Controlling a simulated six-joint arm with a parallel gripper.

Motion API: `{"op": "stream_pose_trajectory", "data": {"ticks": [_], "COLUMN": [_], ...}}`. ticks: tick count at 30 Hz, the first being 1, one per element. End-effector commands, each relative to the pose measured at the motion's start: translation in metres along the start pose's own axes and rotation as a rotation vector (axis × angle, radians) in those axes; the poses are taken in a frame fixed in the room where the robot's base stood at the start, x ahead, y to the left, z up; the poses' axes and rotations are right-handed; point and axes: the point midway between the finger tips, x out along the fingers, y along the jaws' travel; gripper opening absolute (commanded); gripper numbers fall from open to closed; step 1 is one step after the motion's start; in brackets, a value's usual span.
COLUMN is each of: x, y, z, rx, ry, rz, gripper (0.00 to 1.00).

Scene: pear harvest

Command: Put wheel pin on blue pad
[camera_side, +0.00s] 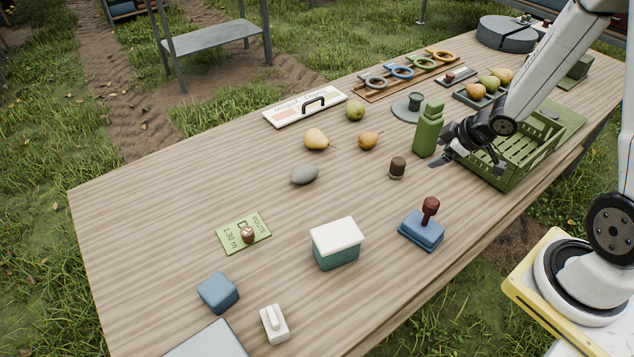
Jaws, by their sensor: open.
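A dark red pin with a thick head (430,207), which looks like the wheel pin, stands upright on a low blue block (420,234), which looks like the blue pad, at the right front of the table. I cannot tell whether the pin rests on the block or sits in a hole. My gripper (468,164) is open and empty, well behind the blue block, between the green bottle (428,129) and the green crate (512,160). It is apart from the pin.
A white-lidded teal box (336,245) stands left of the blue block. A blue cube (218,292), a white switch-like block (274,323) and a green card (243,233) lie at front left. Pears (316,139) and a grey stone (304,174) lie mid-table.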

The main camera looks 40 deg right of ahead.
Motion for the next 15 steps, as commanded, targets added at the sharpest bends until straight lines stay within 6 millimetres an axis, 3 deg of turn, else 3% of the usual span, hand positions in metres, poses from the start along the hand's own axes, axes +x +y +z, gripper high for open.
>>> {"op": "stream_pose_trajectory", "data": {"ticks": [8, 15], "x": [-0.031, -0.061], "y": [-0.029, -0.079], "z": [-0.025, -0.036], "rx": [0.185, 0.364], "ry": [-0.161, -0.280], "rz": [0.065, 0.019], "gripper": [0.86, 0.86]}}
